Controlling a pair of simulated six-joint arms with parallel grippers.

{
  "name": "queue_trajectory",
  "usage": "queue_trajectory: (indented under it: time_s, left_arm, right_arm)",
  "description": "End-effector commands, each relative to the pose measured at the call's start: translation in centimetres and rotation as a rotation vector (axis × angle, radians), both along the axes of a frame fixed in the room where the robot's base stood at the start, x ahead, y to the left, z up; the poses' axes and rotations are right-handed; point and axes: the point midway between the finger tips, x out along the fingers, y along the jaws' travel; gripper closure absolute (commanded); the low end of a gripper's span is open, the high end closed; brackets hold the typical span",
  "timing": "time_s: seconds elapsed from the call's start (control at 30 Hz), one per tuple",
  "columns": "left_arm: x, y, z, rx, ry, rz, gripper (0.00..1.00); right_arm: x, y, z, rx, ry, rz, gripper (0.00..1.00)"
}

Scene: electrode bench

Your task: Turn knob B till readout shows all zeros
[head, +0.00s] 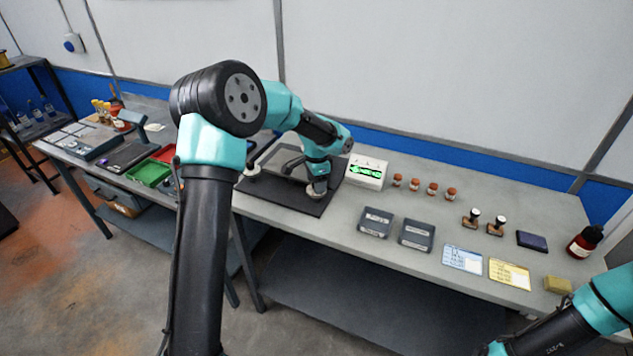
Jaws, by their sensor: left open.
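A white box with a lit green readout (366,172) stands at the back of the bench, against the right edge of a black mat (285,200). Its digits are too small to read. My left gripper (318,188) is open and points down over the right part of the mat, just left of the box. My left arm and gripper cover much of the mat. I cannot make out knob B or any lettering, nor whether the fingers touch anything. My right arm enters at the lower right, and its gripper is not in view.
Several small brown-capped jars (432,189) stand right of the box. A green tray (149,172) is at left. Bench between jars and cases is clear.

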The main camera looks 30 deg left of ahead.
Motion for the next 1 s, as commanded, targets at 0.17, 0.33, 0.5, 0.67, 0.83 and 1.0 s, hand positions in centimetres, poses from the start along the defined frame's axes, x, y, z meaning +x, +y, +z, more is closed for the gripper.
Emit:
queue_trajectory:
  time_s: [0.17,0.33,0.5,0.67,0.83,1.0]
  left_arm:
    - [0.0,0.0,0.1,0.000,0.000,0.000,0.45]
    - [0.0,0.0,1.1,0.000,-0.001,0.001,0.45]
    - [0.0,0.0,3.5,0.000,-0.003,-0.001,0.45]
    - [0.0,0.0,6.5,-0.001,-0.004,0.001,0.45]
    - [0.1,0.0,9.8,0.000,-0.004,-0.001,0.45]
    - [0.1,0.0,13.1,-0.001,-0.004,0.001,0.45]
  right_arm:
    - [0.0,0.0,0.0,0.000,0.000,0.000,0.57]
    - [0.0,0.0,0.0,0.000,0.000,0.000,0.57]
    - [0.0,0.0,0.0,0.000,0.000,0.000,0.57]
    - [0.0,0.0,0.0,0.000,0.000,0.000,0.57]
    - [0.0,0.0,0.0,0.000,0.000,0.000,0.57]
    - [0.0,0.0,0.0,0.000,0.000,0.000,0.57]
